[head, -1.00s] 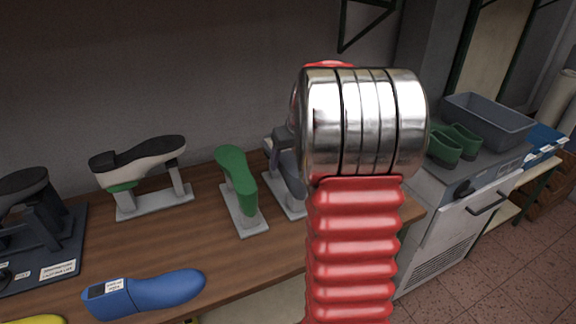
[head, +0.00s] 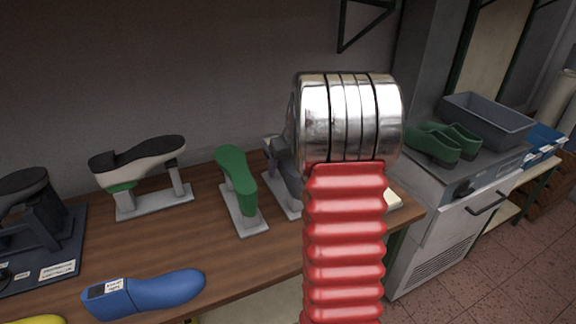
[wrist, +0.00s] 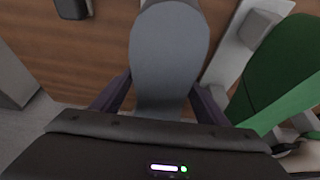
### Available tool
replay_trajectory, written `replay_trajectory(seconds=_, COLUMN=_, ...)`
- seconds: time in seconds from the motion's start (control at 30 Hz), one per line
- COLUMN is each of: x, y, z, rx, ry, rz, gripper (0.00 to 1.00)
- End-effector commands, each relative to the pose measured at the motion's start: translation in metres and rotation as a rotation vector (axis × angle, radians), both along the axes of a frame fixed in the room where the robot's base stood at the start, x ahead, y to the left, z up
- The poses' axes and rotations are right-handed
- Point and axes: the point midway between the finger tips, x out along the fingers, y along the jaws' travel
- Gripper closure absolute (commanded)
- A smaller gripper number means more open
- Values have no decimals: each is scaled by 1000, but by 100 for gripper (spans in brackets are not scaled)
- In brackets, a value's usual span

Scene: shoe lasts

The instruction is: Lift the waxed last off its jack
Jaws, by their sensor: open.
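A smooth blue-grey last (wrist: 168,48) fills the middle of the wrist view. My open gripper (wrist: 160,100) has its purple fingers on either side of the last's narrower end, and I cannot tell whether they touch it. In the head view the blue-grey last (head: 290,182) is mostly hidden behind my arm, on a pale jack base (head: 291,210). No label here shows which last is waxed. A green last (head: 237,172) stands on its own jack just left of it, and it also shows at the right of the wrist view (wrist: 285,75).
A black-and-white shoe (head: 140,160) on a jack stands further left on the wooden bench (head: 200,240). A blue last (head: 145,292) lies near the front edge. Green clogs (head: 440,145) and a grey bin (head: 488,120) are on the cabinet at right.

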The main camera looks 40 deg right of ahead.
Motion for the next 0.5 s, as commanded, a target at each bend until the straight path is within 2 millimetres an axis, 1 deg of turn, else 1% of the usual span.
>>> replay_trajectory(seconds=0.27, x=0, y=0, z=0, rx=0, ry=0, rz=0, gripper=32)
replay_trajectory(seconds=0.5, x=0, y=0, z=0, rx=0, ry=0, rz=1, gripper=48)
